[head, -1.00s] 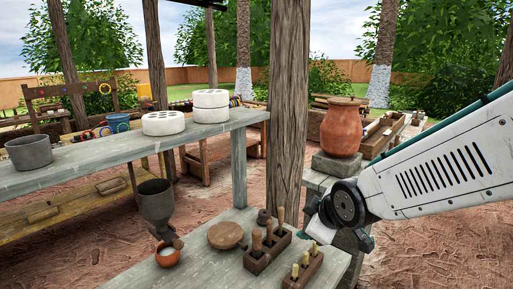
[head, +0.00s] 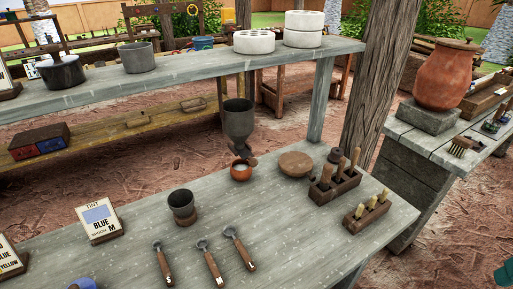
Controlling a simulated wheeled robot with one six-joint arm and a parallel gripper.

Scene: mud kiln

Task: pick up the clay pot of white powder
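The clay pot of white powder (head: 241,172) is a small round terracotta pot with a white top, near the back edge of the near table. It stands under the spout of a grey metal hopper (head: 238,122); I cannot tell whether the two touch. My gripper is not in view. Only a small teal piece, probably of my arm, shows at the lower right corner.
A wooden post (head: 378,85) stands behind. The table's middle right is clear.

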